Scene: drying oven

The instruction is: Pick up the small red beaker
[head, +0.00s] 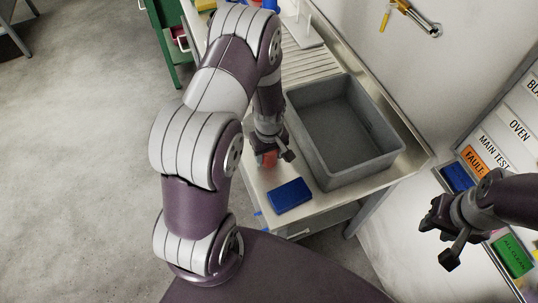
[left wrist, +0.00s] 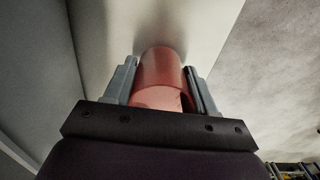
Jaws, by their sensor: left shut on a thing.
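The small red beaker (head: 268,159) stands on the steel bench, just left of the grey basin, partly hidden by my left gripper in the head view. My left gripper (head: 271,157) is shut on it. In the left wrist view the red, see-through beaker (left wrist: 161,72) sits between the two grey fingers (left wrist: 160,88), one on each side. I cannot tell whether its base touches the bench. My right gripper (head: 442,241) is at the right, away from the beaker, with its fingers spread and nothing between them.
A deep grey basin (head: 385,161) is right of the beaker. A blue block (head: 290,195) lies in front of it near the bench edge. A board with labels such as OVEN (head: 519,130) stands at the right. A green cabinet (head: 167,40) is at the back left.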

